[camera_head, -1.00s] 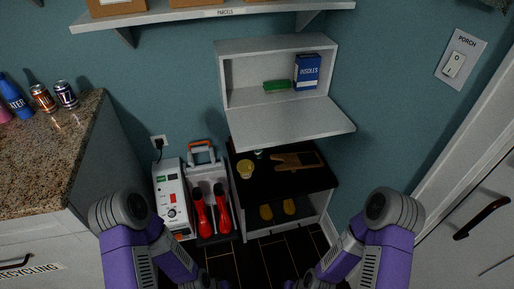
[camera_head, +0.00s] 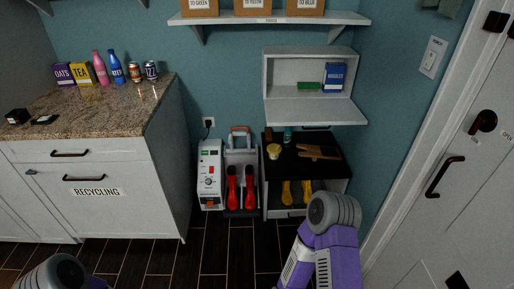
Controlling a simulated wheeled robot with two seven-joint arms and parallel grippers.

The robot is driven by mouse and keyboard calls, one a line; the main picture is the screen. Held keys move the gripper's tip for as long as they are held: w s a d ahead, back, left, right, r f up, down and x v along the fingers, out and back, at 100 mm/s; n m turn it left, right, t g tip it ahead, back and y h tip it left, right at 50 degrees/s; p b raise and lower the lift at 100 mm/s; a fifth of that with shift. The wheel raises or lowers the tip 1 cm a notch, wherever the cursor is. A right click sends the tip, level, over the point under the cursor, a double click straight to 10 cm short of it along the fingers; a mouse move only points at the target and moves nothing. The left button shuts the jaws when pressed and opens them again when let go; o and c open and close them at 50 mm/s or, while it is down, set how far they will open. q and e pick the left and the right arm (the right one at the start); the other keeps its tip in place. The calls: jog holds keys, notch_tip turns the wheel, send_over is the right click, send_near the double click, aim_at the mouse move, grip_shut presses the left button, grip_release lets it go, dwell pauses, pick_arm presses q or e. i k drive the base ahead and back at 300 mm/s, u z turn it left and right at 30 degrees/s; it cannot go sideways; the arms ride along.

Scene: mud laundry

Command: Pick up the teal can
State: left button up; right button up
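A small teal can (camera_head: 287,135) stands upright at the back of the black-topped low bench (camera_head: 335,166), below the open wall cabinet. A small brown item is just left of it and a yellow cup (camera_head: 273,152) is in front, to its left. A wooden brush-like tool (camera_head: 318,152) lies to its right. Neither of my grippers shows in this view.
The white cabinet's flap (camera_head: 315,112) hangs open above the bench. A granite counter (camera_head: 100,115) is at left, a white door at right. Dark floor is clear in the middle.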

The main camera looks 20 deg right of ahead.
aim_at(288, 137)
jog(key=z, duration=0.75)
jog(key=i, duration=1.55)
jog(key=u, duration=0.6)
jog(key=i, duration=0.5)
jog(key=u, duration=0.1)
